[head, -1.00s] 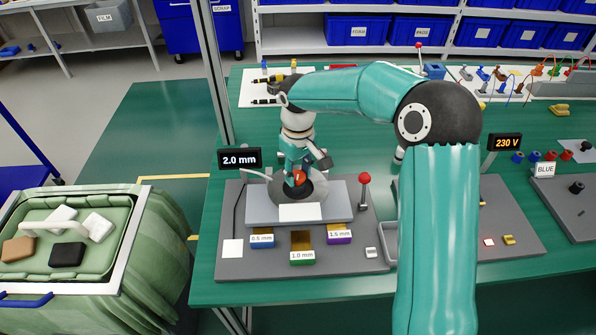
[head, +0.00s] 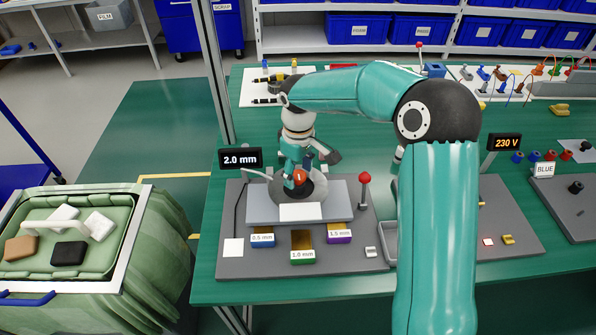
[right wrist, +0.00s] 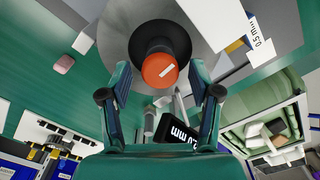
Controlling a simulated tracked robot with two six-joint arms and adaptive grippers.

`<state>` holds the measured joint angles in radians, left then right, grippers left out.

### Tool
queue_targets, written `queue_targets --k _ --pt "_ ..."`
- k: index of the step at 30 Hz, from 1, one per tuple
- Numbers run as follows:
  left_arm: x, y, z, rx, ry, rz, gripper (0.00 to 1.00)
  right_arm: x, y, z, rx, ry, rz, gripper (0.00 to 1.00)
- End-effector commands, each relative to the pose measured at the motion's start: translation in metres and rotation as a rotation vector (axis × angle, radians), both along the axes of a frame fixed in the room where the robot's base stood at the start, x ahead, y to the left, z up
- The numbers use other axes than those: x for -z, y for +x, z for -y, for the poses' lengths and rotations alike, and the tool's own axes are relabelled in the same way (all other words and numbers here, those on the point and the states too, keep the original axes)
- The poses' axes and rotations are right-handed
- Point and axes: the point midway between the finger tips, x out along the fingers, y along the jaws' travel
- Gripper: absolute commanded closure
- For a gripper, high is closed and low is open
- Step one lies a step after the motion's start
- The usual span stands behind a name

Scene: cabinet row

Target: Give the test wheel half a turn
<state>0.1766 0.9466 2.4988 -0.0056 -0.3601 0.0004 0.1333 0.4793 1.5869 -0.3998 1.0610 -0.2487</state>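The test wheel (head: 314,192) is a grey disc on a light grey block, with a black hub and an orange-red knob (head: 299,176) on top. In the right wrist view the knob (right wrist: 159,70) carries a short white mark, and the black hub (right wrist: 158,40) lies behind it. My right gripper (head: 297,180) points down over the wheel. In the right wrist view its two fingers stand on either side of the knob, with a visible gap on each side, so it is open. My left gripper is not in view.
A display reading 2.0 mm (head: 240,158) stands left of the wheel. A red-topped lever (head: 365,190) stands to its right. Blocks marked 0.5 mm (head: 262,238), 1.0 mm (head: 302,247) and 1.5 mm (head: 340,234) lie in front. A green bin (head: 95,250) stands at left.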

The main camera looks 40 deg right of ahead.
Motion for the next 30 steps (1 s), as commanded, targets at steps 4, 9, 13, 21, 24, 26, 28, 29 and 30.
queue_targets --k 4,9,13,21,24,26,28,29,30 --pt "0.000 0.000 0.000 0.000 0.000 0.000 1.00 0.000 0.000 0.000 0.001 0.000 -0.001 0.36" --pt "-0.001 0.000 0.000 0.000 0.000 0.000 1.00 -0.002 0.000 0.000 0.001 0.000 0.000 0.36" --pt "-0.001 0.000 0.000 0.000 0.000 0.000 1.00 -0.012 0.000 0.000 0.002 -0.001 0.001 0.36" --pt "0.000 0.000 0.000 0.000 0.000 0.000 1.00 -0.062 0.001 0.001 0.002 0.000 0.005 0.36" --pt "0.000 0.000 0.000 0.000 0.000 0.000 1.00 -0.081 0.001 0.000 0.001 0.000 0.004 0.36" --pt "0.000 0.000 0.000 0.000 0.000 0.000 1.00 -0.091 0.001 0.000 0.001 0.001 0.003 0.36" --pt "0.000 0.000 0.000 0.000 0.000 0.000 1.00 -0.102 0.001 0.000 0.001 0.000 0.002 0.36" --pt "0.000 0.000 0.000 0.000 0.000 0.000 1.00 -0.105 0.001 0.000 0.001 0.000 0.001 0.36" --pt "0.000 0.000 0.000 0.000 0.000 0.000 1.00 -0.110 0.001 0.000 0.001 0.000 0.002 0.36"
